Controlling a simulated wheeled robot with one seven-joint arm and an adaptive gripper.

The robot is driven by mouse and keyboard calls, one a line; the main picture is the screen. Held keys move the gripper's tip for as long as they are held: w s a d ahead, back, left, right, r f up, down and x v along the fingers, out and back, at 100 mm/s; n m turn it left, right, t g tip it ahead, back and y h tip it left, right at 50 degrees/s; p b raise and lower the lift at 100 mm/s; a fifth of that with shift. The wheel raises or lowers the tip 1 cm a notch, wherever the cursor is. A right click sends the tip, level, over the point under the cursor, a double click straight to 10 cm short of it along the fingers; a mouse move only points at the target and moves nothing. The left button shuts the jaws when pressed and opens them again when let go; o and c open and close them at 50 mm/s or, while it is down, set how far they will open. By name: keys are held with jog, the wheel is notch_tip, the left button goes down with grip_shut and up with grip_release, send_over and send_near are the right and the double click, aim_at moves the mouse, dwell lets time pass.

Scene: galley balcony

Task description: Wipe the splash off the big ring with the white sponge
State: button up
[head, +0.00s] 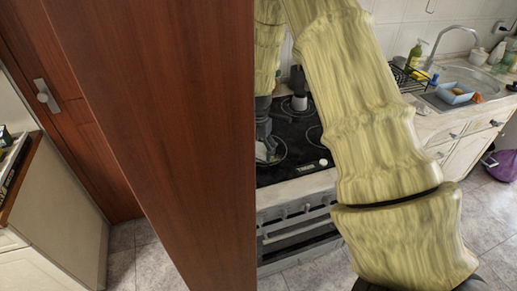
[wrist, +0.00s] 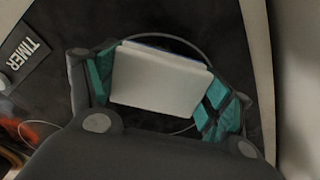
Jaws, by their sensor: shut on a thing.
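The white sponge (wrist: 160,82) is held between the teal pads of my gripper (wrist: 162,88) in the wrist view. My gripper (head: 265,135) is shut on it, low over the left part of the black cooktop (head: 305,165) in the head view. The thin pale outline of the big ring (wrist: 204,47) curves around the sponge in the wrist view. The sponge covers much of the ring's middle. I cannot make out the splash; it may be hidden under the sponge. I cannot tell whether the sponge touches the glass.
A moka pot (head: 298,90) stands at the back of the cooktop. A reddish-brown wooden panel (head: 160,140) blocks much of the head view's left half. A TIMER label (wrist: 27,52) and an orange-red curved thing (wrist: 38,128) lie left in the wrist view. The sink (head: 465,85) is at right.

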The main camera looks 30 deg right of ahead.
jog(key=shift+w+f, duration=0.1)
jog(key=shift+f, duration=0.45)
jog(key=shift+f, duration=0.35)
jog(key=shift+s+d+r, duration=0.15)
jog(key=shift+s+d, duration=0.2)
jog(key=shift+s, duration=0.35)
jog(key=shift+w+a, duration=0.1)
jog(key=shift+w, duration=0.05)
jog(key=shift+w+a, duration=0.3)
jog(key=shift+w, duration=0.3)
jog(key=shift+w+a, duration=0.3)
jog(key=shift+w, duration=0.25)
jog(key=shift+s, duration=0.2)
jog(key=shift+s+d+f+p, duration=0.15)
jog(key=shift+s+d, duration=0.2)
jog(key=shift+s, duration=0.2)
jog(key=shift+s+d+f+p, duration=0.15)
jog(key=shift+s+d, duration=0.15)
jog(key=shift+s, duration=0.25)
